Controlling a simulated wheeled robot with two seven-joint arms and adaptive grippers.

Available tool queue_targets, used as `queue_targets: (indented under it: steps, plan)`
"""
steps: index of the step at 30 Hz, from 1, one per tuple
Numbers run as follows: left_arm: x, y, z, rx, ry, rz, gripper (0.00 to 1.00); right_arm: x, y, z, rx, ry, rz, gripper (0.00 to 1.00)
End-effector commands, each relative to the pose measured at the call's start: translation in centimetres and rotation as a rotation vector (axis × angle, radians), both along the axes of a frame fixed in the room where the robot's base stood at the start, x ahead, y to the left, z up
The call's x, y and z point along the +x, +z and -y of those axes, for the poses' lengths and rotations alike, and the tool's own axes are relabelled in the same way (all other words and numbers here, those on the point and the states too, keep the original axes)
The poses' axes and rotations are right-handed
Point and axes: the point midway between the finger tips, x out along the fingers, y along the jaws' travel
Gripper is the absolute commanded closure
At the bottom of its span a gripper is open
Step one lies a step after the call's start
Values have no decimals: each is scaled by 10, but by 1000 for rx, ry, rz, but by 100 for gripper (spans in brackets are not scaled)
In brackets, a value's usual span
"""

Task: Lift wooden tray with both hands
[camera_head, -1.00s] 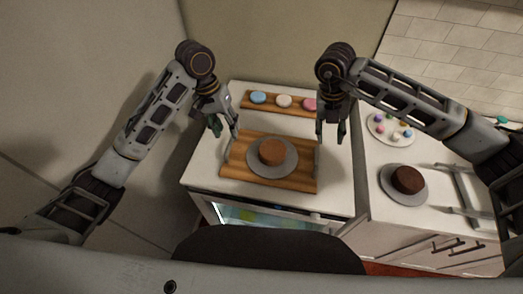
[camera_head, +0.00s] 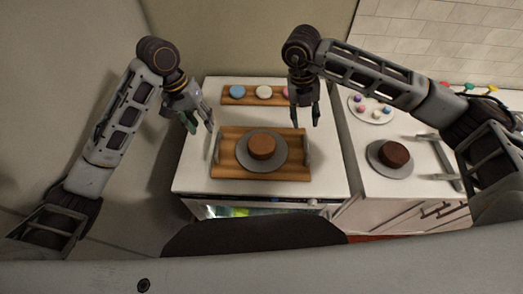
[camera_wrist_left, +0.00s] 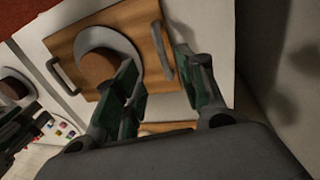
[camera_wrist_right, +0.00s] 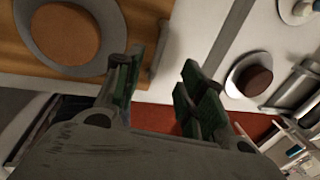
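The wooden tray (camera_head: 228,163) lies on the white counter. It carries a brown cake (camera_head: 262,146) on a grey round stand (camera_head: 280,163). Metal handles stand on its left (camera_head: 216,150) and right (camera_head: 307,152) sides. My left gripper (camera_head: 202,128) is open and empty, just above and beyond the left handle. In the left wrist view that handle (camera_wrist_left: 161,50) shows beyond the gap between the fingers. My right gripper (camera_head: 306,123) is open and empty, just beyond the right handle. In the right wrist view that handle (camera_wrist_right: 158,52) shows between the fingertips. Neither gripper visibly touches the tray.
A small wooden board (camera_head: 249,100) with several round pastel items lies behind the tray. On the right counter are another brown cake (camera_head: 395,153) on a grey stand and a white plate (camera_head: 371,117) of small coloured items. A wall closes the left side.

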Motion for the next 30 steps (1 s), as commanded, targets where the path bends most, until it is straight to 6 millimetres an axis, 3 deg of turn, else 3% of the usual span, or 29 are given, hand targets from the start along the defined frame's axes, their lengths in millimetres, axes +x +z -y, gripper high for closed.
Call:
queue_targets:
  steps: [14,30]
  plan:
    - [-1,-27,6,-3,-1,-3,60,-1,-27,6,-2,-1,-2,60]
    - [-2,-78,15,0,1,-3,60,-2,-78,16,-1,0,-2,60]
